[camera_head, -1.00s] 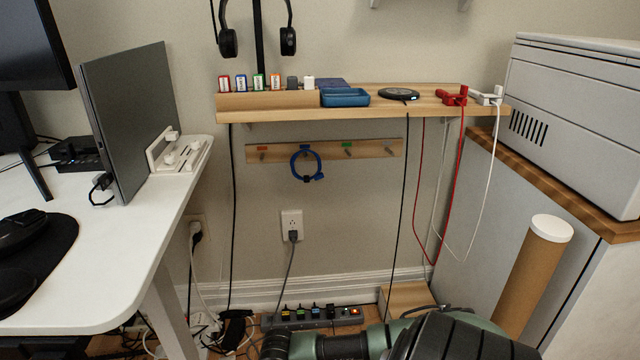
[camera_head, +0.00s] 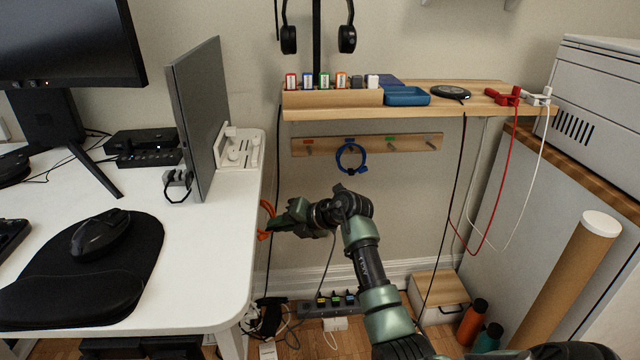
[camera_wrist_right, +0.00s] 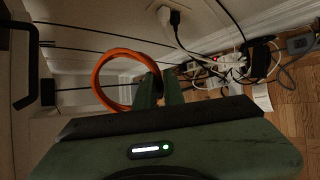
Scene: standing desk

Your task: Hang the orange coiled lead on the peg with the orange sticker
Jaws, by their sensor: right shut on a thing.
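The orange coiled lead (camera_head: 267,212) is held by my right gripper (camera_head: 277,222), beside the right edge of the white desk. In the right wrist view the orange loop (camera_wrist_right: 99,82) stands out past the shut green fingers (camera_wrist_right: 158,92). The wooden peg rail (camera_head: 370,146) is on the wall, above and to the right of that gripper. Its leftmost peg (camera_head: 310,150) is under the orange sticker (camera_head: 308,141) and is bare. A blue coiled lead (camera_head: 341,163) hangs from the peg beside it. My left gripper is out of view.
Black cables hang on both sides of the rail. The white desk (camera_head: 205,225) is close on the left. A power strip (camera_head: 325,309) lies on the floor below.

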